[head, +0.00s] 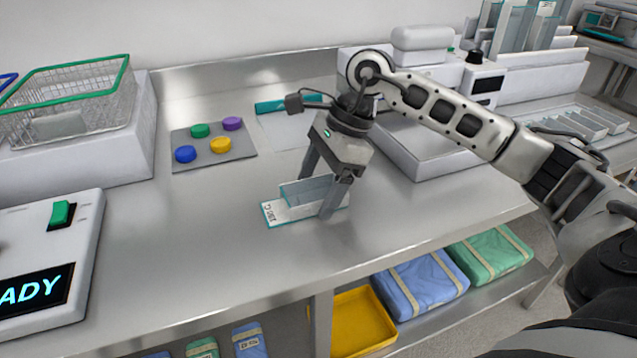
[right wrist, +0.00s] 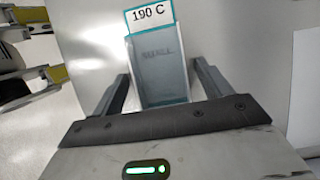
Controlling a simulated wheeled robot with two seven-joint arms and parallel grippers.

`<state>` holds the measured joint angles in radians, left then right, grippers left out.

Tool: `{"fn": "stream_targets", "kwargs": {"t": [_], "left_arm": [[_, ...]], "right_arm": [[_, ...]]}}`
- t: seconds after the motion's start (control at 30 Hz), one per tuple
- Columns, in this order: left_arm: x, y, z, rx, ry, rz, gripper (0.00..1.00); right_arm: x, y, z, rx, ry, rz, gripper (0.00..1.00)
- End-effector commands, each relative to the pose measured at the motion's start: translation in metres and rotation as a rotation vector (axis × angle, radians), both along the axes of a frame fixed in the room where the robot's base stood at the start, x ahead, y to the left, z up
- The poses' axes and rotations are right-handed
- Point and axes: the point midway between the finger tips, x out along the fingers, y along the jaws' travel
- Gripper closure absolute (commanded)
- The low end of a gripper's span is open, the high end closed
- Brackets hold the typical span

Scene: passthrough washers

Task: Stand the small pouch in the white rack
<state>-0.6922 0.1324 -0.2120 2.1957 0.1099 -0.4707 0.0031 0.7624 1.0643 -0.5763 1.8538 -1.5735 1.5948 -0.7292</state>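The small pouch (head: 290,212) lies on the steel bench with teal edging and a raised blue-grey part. In the right wrist view its blue-grey face (right wrist: 158,60) reads "SMALL", with a "190 C" label at its far end. My right gripper (head: 315,197) is over it, pointing down, with one finger on each side. The right wrist view shows gaps between the pouch and both fingers, so it is open around the pouch. My left gripper is out of view.
A grey mat (head: 212,158) with several coloured discs lies left of the pouch. A wire basket (head: 70,95) and a white "READY" device (head: 85,235) stand further left. White machines (head: 440,140) stand behind my right arm. The bench front is clear.

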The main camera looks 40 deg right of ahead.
Motion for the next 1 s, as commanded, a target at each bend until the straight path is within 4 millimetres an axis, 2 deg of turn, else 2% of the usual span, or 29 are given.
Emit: {"fn": "stream_targets", "kwargs": {"t": [0.27, 0.4, 0.8, 1.0], "left_arm": [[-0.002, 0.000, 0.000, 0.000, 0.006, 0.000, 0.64], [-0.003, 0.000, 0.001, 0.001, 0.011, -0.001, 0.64], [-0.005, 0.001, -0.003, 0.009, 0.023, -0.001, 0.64], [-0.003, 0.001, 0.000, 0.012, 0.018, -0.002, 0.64]], "right_arm": [[0.000, 0.000, 0.002, 0.000, 0.000, 0.000, 0.23], [0.000, -0.003, 0.011, -0.001, -0.002, -0.002, 0.23], [-0.007, -0.035, 0.087, 0.000, -0.005, -0.002, 0.23], [-0.010, -0.045, 0.110, 0.000, -0.002, -0.001, 0.23]]}}
